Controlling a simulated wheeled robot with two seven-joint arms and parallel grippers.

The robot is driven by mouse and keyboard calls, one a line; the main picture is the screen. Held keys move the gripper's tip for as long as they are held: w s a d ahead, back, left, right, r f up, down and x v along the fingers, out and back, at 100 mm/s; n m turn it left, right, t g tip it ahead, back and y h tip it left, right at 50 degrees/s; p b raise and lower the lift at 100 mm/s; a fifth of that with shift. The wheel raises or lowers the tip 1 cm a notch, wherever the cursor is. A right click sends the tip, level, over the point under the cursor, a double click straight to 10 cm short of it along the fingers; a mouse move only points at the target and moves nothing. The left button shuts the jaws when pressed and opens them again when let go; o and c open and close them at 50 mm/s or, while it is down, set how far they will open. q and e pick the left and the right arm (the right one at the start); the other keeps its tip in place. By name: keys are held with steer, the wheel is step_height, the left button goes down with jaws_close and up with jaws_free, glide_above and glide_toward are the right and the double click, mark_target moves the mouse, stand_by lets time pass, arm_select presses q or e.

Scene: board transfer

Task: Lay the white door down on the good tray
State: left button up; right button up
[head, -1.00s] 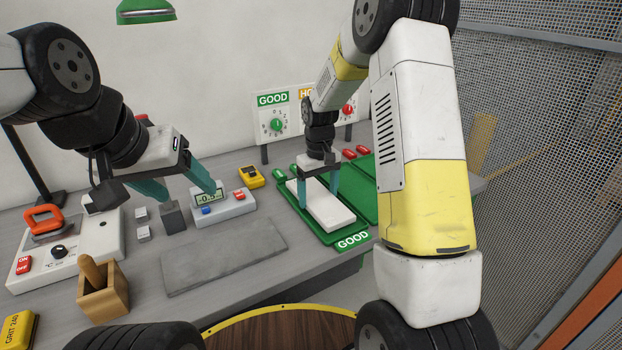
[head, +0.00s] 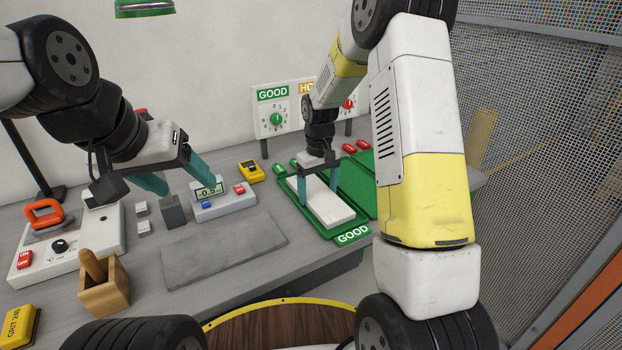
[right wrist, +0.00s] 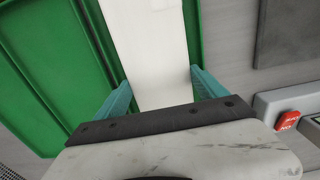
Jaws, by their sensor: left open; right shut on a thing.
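The white door (head: 332,211) is a flat white panel. It lies flat on the green tray with the GOOD label (head: 300,219), within its rim as far as I can see. My right gripper (head: 318,197) points down with one teal finger on each long side of the door, shut on it. In the right wrist view the door (right wrist: 148,45) runs between both fingers, over the green tray (right wrist: 85,70). The door's far end is partly hidden by the gripper. My left gripper (head: 189,189) is open and empty, above the bench near the small display box.
A display box (head: 225,206) with red and blue buttons stands left of the tray. A grey mat (head: 225,250) lies in front. A second green tray (head: 358,185) is partly hidden behind my right arm. A wooden holder (head: 104,290) stands at the left front.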

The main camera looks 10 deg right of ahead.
steer(key=o, duration=1.6)
step_height(320, 180, up, 7)
steer(key=shift+r, duration=0.4)
steer(key=shift+s+r, duration=0.1)
steer(key=shift+r, duration=0.25)
steer(key=s+r+m+t, duration=0.1)
steer(key=s+r+t, duration=0.1)
steer(key=s+r, duration=0.3)
steer(key=s+d+r+m+t+y, duration=0.1)
steer(key=s+r, duration=0.4)
steer(key=s, duration=0.6)
steer(key=s+d+r+m+t+y, duration=0.1)
steer(key=s+r+t, duration=0.2)
steer(key=s, duration=0.6)
step_height(320, 180, up, 2)
steer(key=shift+d+r+m, duration=0.1)
steer(key=shift+d+m, duration=0.1)
steer(key=shift+m, duration=0.1)
